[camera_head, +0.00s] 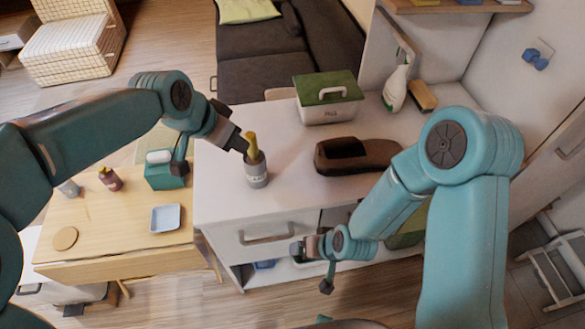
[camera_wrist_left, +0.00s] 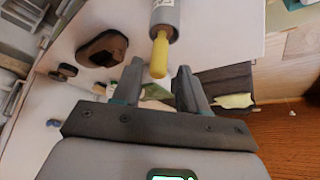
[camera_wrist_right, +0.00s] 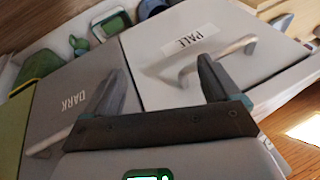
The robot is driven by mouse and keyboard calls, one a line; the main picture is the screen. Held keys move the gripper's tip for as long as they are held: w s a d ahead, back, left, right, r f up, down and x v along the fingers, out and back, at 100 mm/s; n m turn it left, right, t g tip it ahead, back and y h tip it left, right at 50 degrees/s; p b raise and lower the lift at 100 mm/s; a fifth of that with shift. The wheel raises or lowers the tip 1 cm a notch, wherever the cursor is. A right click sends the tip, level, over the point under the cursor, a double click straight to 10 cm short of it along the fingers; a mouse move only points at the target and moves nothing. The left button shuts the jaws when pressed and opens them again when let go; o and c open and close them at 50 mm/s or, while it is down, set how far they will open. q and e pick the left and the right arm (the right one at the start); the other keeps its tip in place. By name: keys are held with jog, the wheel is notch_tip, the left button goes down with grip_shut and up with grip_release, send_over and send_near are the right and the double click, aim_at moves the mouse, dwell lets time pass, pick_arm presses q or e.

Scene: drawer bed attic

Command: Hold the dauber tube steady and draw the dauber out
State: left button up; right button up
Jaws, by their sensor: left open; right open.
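The dauber tube (camera_head: 256,172), grey with a pale label, stands upright on the white cabinet top. The yellow dauber (camera_head: 251,146) sticks up out of its mouth. My left gripper (camera_head: 243,146) is open beside the dauber's handle. In the left wrist view the dauber (camera_wrist_left: 159,54) reaches from the tube (camera_wrist_left: 167,14) toward the gap between the open fingers (camera_wrist_left: 160,67); I cannot tell whether they touch it. My right gripper (camera_head: 297,250) is open and empty, low in front of the cabinet. In the right wrist view its fingers (camera_wrist_right: 160,68) face the drawer fronts.
A spray bottle (camera_head: 396,88) stands farther back. Drawers labelled PALE (camera_wrist_right: 150,50) and DARK (camera_wrist_right: 65,95) have protruding handles. A lower wooden table (camera_head: 120,225) holds a blue tray (camera_head: 165,219).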

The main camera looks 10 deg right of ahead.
aim_at(250, 162)
jog(key=w+a+r+t, duration=0.1)
jog(key=w+r, duration=0.1)
jog(key=r, duration=0.1)
jog(key=w+a+r+t, duration=0.1)
jog(key=w+r, duration=0.2)
jog(key=w+a+r+t, duration=0.1)
jog(key=w+r, duration=0.1)
jog(key=r, duration=0.2)
jog(key=shift+w+a+t, duration=0.1)
jog(key=shift+w+t, duration=0.15)
jog(key=shift+t, duration=0.05)
jog(key=w+r+n+t+y, duration=0.1)
jog(key=r+n, duration=0.1)
jog(key=w+d+r+n+t+y, duration=0.1)
jog(key=w+r+n, duration=0.1)
jog(key=shift+w+d, duration=0.1)
jog(key=shift+w, duration=0.15)
notch_tip(250, 162, up, 4)
jog(key=n+y, duration=0.4)
jog(key=n, duration=0.3)
jog(key=x, duration=1.5)
jog(key=shift+w+a+r, duration=0.1)
jog(key=shift+w+a, duration=0.15)
jog(key=shift+w, duration=0.05)
jog(key=c, duration=1.1)
